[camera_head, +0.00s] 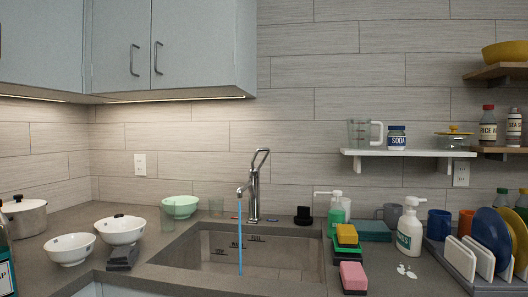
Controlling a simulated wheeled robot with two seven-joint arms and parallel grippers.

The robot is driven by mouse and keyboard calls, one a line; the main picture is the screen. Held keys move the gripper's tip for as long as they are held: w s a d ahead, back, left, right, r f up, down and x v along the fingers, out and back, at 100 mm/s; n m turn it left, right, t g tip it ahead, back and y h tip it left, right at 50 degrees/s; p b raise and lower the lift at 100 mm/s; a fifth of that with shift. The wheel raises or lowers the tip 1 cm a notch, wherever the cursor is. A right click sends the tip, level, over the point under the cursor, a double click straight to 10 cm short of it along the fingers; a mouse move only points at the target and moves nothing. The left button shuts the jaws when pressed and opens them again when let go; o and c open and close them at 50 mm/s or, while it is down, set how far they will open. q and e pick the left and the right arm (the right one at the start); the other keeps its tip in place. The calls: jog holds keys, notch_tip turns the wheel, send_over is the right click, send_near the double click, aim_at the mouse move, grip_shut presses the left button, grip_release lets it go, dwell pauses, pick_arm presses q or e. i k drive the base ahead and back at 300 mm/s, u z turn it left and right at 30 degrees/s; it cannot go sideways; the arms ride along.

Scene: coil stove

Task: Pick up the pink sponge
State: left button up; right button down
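The pink sponge (353,276) lies on the counter just right of the sink's front right corner. It has a dark lower layer and a pink top, and nothing covers it. A stack of yellow and green sponges (346,242) stands just behind it, apart from it. Neither of my grippers shows in the head view.
The sink (290,264) has blue water running from its faucet (254,190). A white pump bottle (410,230) and a dish rack (462,268) with plates stand to the right. White bowls (70,249) sit at left.

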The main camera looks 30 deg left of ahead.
aim_at(354, 279)
jog(key=z, duration=0.35)
jog(key=k, duration=0.45)
jog(key=z, duration=1.2)
jog(key=i, duration=0.65)
jog(key=u, duration=0.4)
jog(key=i, duration=0.95)
jog(key=u, duration=0.85)
